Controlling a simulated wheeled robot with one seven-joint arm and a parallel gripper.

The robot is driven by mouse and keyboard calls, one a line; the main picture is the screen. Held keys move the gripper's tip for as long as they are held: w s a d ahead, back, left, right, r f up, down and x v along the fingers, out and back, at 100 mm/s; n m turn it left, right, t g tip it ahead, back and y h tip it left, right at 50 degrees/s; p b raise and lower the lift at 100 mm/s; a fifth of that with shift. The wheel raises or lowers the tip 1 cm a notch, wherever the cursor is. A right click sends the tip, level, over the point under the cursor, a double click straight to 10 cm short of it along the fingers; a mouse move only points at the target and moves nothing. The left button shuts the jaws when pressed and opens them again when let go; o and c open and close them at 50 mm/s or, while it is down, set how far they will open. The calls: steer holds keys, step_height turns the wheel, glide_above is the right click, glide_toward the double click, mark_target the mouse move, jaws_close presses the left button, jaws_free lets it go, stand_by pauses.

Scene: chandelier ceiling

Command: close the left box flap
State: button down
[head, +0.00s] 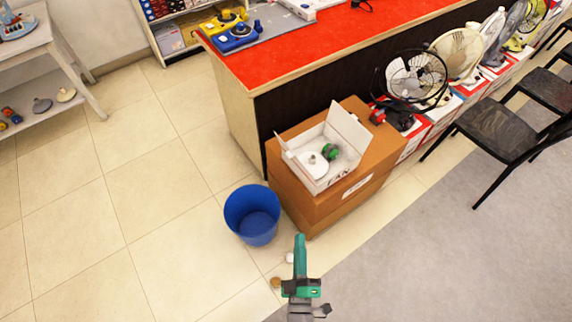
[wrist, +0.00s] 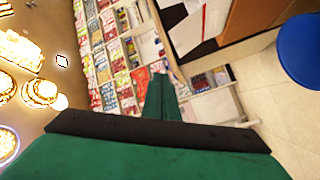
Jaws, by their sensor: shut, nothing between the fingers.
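A white open box (head: 322,176) with lettering on its front stands on a large brown carton in the head view. Its left flap (head: 284,148) stands up and leans outward at the left side. Its right flap (head: 348,128) stands upright at the right rear. A green round part (head: 331,152) and a white disc-like part (head: 312,164) are inside. My green gripper (head: 300,238) is in front of the carton, low in the picture and apart from the box. Its fingers are together and empty; they also show in the wrist view (wrist: 164,92).
The brown carton (head: 318,208) stands against the red-topped counter (head: 300,50). A blue bin (head: 251,215) is left of the carton; it also shows in the wrist view (wrist: 303,50). Fans (head: 413,78) on boxes line the right. Tiled floor (head: 130,200) at left is clear.

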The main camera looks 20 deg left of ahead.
steer(key=w+a+f+n+g+y, duration=0.1)
steer(key=w+a+n, duration=0.3)
steer(key=w, duration=0.5)
steer(key=w+a+f+n+g+y, duration=0.1)
steer(key=w+a+f+n+y, duration=0.1)
steer(key=w, duration=0.8)
steer(key=w+a+f+n+g+y, duration=0.1)
steer(key=w+a+n+y, duration=0.2)
steer(key=w+a+n, duration=0.3)
steer(key=shift+w+a+f+n, duration=0.35)
steer(key=shift+w+n, duration=0.65)
steer(key=shift+w, duration=0.75)
steer(key=shift+w+a+r+g+y, duration=0.1)
steer(key=shift+g+y, duration=0.2)
